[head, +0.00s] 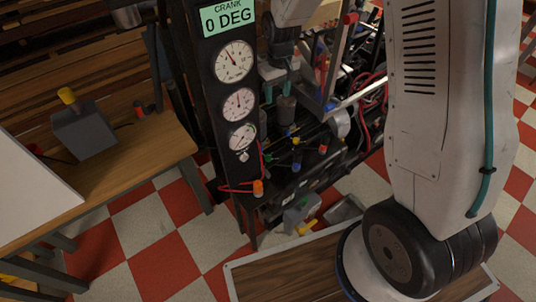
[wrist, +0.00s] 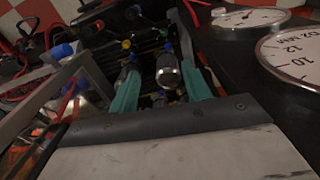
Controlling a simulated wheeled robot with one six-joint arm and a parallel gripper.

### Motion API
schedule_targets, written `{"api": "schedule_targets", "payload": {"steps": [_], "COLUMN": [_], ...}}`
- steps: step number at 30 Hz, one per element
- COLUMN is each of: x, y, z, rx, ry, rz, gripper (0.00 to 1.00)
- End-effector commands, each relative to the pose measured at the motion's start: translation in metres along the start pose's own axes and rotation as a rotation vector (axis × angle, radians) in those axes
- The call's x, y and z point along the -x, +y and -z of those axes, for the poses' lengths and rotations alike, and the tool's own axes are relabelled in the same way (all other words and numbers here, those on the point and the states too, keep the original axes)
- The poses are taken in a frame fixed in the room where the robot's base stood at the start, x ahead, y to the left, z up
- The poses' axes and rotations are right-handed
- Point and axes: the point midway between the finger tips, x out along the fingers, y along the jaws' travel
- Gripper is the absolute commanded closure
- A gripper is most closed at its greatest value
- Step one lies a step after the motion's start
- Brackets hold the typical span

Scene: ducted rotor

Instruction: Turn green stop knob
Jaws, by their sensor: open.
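My gripper (head: 280,73) is above and behind these knobs in the head view, beside the gauge panel. In the wrist view, my gripper (wrist: 160,68) has its two teal fingers apart. A metal cylinder (wrist: 168,72) with a dark end shows between them; I cannot tell whether they touch it. The green knob is apart from the fingers.
The black gauge panel (head: 225,90) reads "CRANK 0 DEG" and stands close beside my gripper. A red knob (head: 322,149) and a yellow knob (head: 297,151) are near the green one. Red cables and a metal frame crowd the right. A wooden table (head: 120,165) stands left.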

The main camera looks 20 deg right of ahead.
Motion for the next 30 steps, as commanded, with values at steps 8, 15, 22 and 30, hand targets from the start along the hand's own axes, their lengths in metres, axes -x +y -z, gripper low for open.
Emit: {"api": "schedule_targets", "payload": {"steps": [8, 15, 22, 30], "x": [-0.131, -0.235, -0.278, -0.313], "y": [0.001, -0.003, -0.005, -0.006], "z": [0.035, 0.039, 0.037, 0.035], "rx": [0.062, 0.109, 0.129, 0.131], "ry": [-0.024, -0.035, -0.035, -0.037], "rz": [0.007, 0.011, 0.012, 0.013], "gripper": [0.51, 0.51, 0.51, 0.51]}}
